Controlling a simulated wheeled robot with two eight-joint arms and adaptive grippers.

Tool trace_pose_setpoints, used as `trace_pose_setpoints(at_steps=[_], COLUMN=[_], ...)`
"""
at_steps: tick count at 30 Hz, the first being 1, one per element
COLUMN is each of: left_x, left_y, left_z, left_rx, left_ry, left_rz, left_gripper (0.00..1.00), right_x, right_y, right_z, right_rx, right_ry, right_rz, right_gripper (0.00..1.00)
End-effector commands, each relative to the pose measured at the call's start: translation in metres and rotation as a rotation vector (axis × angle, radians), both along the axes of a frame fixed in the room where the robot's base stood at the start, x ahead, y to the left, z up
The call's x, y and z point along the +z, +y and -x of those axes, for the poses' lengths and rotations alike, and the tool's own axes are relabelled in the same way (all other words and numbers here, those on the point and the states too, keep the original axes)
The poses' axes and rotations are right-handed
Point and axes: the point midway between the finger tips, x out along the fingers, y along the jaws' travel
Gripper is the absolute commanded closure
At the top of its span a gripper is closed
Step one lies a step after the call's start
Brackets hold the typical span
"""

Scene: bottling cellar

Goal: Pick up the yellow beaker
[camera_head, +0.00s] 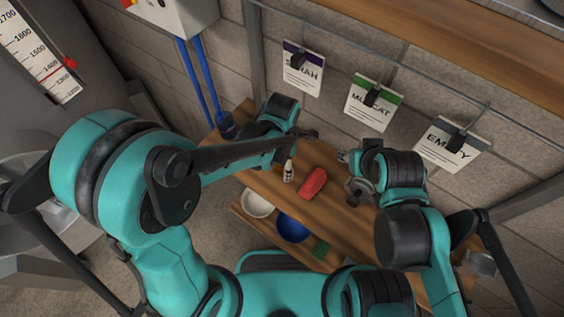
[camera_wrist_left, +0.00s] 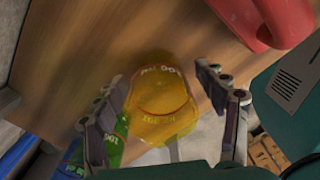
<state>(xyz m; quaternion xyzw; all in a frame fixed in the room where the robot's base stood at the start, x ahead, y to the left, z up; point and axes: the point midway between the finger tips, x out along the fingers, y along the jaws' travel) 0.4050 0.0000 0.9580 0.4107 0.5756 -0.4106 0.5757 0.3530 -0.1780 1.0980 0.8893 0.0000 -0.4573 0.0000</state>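The yellow beaker (camera_wrist_left: 162,98) is see-through, with lettering on it. In the left wrist view it lies between the spread fingers of my left gripper (camera_wrist_left: 163,92), with visible gaps on both sides. The fingers do not appear to touch it. In the head view I cannot make out the beaker; my left arm hides that part of the bench. My left gripper (camera_head: 304,134) is there over the far side of the wooden bench (camera_head: 262,180). My right gripper (camera_head: 346,157) is near the wall at the right; its finger opening is too small to judge.
A green beaker (camera_wrist_left: 117,138) stands close to the left finger. A red object (camera_head: 312,183) and a small bottle (camera_head: 288,171) are on the bench. A dark blue cup (camera_head: 226,125) stands at the left end. A white bowl (camera_head: 257,204) and blue bowl (camera_head: 292,228) sit lower down.

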Motion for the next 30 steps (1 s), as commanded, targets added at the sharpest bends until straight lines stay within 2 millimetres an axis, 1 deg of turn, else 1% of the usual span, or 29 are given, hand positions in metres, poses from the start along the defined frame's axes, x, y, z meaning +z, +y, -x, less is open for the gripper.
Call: trace_pose_setpoints(at_steps=[1,2,3,5,6,14,17,20,24,27,30], left_x=[0.000,0.000,0.000,0.000,0.000,0.001,0.008,0.024,0.055,0.075,0.089], left_y=[0.000,0.000,0.000,0.000,0.000,0.000,0.000,0.000,0.000,0.000,0.000], left_z=[0.000,0.000,0.000,0.000,0.000,0.000,0.000,0.000,0.001,0.000,0.000], left_rx=[0.000,0.000,0.000,0.000,0.000,0.000,0.000,0.000,0.000,0.000,0.000], left_ry=[0.000,0.000,0.000,0.000,0.000,0.000,0.000,0.000,0.000,0.000,0.000], left_rz=[0.000,0.000,0.000,0.000,0.000,0.000,0.000,0.000,0.000,0.000,0.000], left_gripper=[0.43,0.51,0.62,0.78,0.81,0.81,0.81,0.81,0.81,0.81,0.81], right_x=[0.000,0.000,0.000,0.000,0.000,0.000,0.003,0.009,0.019,0.025,0.028], right_y=[0.000,0.000,0.000,0.000,0.000,0.000,0.000,0.000,0.000,0.000,0.000], right_z=[0.000,0.000,0.000,0.000,0.000,0.000,0.000,0.000,0.000,0.000,0.000], right_rx=[0.000,0.000,0.000,0.000,0.000,0.000,0.000,0.000,0.000,0.000,0.000], right_ry=[0.000,0.000,0.000,0.000,0.000,0.000,0.000,0.000,0.000,0.000,0.000], right_rz=[0.000,0.000,0.000,0.000,0.000,0.000,0.000,0.000,0.000,0.000,0.000], right_gripper=[0.60,0.60,0.60,0.60,0.60,0.60,0.60,0.60,0.60,0.60,0.60])
